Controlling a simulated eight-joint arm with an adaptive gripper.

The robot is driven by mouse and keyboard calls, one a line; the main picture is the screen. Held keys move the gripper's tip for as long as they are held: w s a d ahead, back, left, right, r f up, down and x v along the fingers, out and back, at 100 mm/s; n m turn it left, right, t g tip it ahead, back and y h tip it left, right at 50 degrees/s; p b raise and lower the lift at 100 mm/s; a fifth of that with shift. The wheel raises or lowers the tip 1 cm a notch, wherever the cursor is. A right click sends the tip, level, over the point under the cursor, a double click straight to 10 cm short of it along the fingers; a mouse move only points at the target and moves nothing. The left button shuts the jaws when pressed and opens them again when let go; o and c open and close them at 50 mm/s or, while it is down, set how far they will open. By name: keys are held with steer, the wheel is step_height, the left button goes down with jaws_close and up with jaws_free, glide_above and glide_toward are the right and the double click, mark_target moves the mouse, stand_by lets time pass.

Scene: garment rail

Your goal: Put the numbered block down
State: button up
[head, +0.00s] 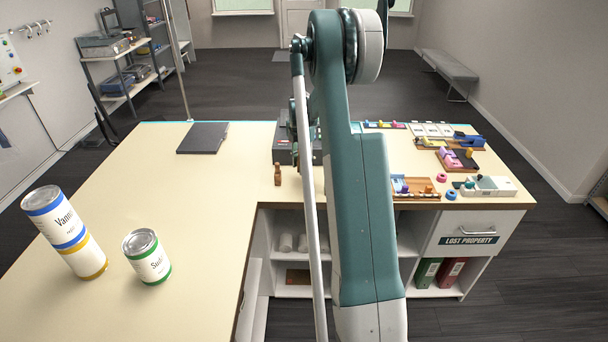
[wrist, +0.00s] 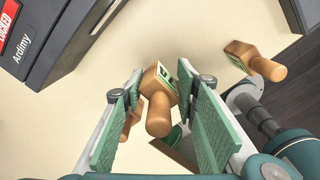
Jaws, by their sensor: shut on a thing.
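The numbered block (wrist: 160,82) is a wooden piece with a rounded handle and a pale marked plate on its upper side; I cannot read the number. In the wrist view my gripper (wrist: 160,112) is shut on it, with the block between its two green ribbed pads. I cannot tell whether the block touches the counter (head: 185,220) or hangs above it. In the head view my arm hides the gripper and the held block. A similar wooden block (wrist: 255,60) lies to the right in the wrist view; another wooden piece (wrist: 131,121) is partly hidden behind the left finger.
A dark box (wrist: 75,35) with a red "LOCKED" label is close at upper left. In the head view, a small wooden piece (head: 278,174) stands by the counter's inner edge. Two stacked cans (head: 65,230), another can (head: 147,258) and a dark folder (head: 203,138) are left; puzzle boards (head: 458,159) are right.

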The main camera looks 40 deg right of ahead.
mark_target(300, 181)
steer(key=shift+f, duration=1.05)
steer(key=shift+f, duration=0.1)
steer(key=shift+f, duration=1.8)
steer(key=shift+f, duration=0.1)
steer(key=o, duration=0.9)
step_height(300, 181, up, 12)
steer(key=shift+s+r, duration=0.1)
steer(key=shift+r, duration=0.05)
